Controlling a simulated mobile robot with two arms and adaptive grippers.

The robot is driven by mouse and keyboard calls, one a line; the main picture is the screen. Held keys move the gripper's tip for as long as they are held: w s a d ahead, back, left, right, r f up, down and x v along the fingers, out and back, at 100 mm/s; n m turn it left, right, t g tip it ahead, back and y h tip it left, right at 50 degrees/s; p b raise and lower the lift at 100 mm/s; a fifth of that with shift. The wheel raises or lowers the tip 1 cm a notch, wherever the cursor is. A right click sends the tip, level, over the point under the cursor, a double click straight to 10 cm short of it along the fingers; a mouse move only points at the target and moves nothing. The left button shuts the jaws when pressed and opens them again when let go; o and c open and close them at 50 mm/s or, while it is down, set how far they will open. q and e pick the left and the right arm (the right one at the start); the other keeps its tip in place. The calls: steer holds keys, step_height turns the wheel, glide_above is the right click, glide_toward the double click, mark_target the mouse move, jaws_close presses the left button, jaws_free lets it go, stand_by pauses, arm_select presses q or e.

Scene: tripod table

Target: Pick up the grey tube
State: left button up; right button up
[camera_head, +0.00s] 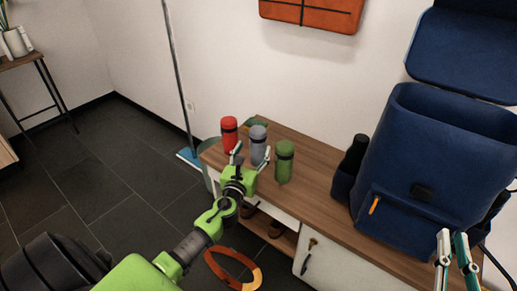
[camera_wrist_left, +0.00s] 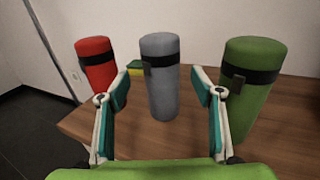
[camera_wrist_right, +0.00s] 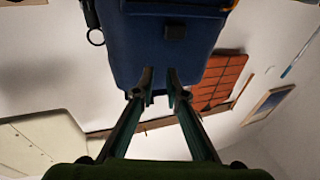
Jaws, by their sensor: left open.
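The grey tube (camera_head: 257,146) stands upright on the wooden cabinet top, between a red tube (camera_head: 229,134) and a green tube (camera_head: 284,161). In the left wrist view the grey tube (camera_wrist_left: 160,80) shows between and beyond my open left fingers, with a dark band and clip near its top. My left gripper (camera_head: 252,158) is open and empty, close in front of the grey tube; I cannot tell whether the fingertips reach past its sides. My right gripper (camera_head: 456,245) is open and empty at the lower right, in front of the blue backpack.
The red tube (camera_wrist_left: 95,65) and green tube (camera_wrist_left: 250,85) stand close on either side of my left fingers. A green and yellow item (camera_wrist_left: 135,68) lies behind. A large blue backpack (camera_head: 430,140) fills the right of the cabinet top (camera_head: 315,180). A wall is behind.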

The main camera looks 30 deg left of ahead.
mark_target(258, 138)
arm_select(q)
steer(key=x, duration=0.4)
steer(key=b+x, duration=0.1)
steer(key=x, duration=0.1)
steer(key=shift+d+r, duration=0.15)
steer(key=shift+r, duration=0.15)
steer(key=shift+w, duration=0.15)
steer(key=c, duration=1.5)
arm_select(e)
step_height(258, 138, up, 6)
steer(key=s+t+y, duration=0.1)
steer(key=t, duration=0.2)
steer(key=shift+s+a, duration=0.2)
steer(key=shift+s, duration=0.05)
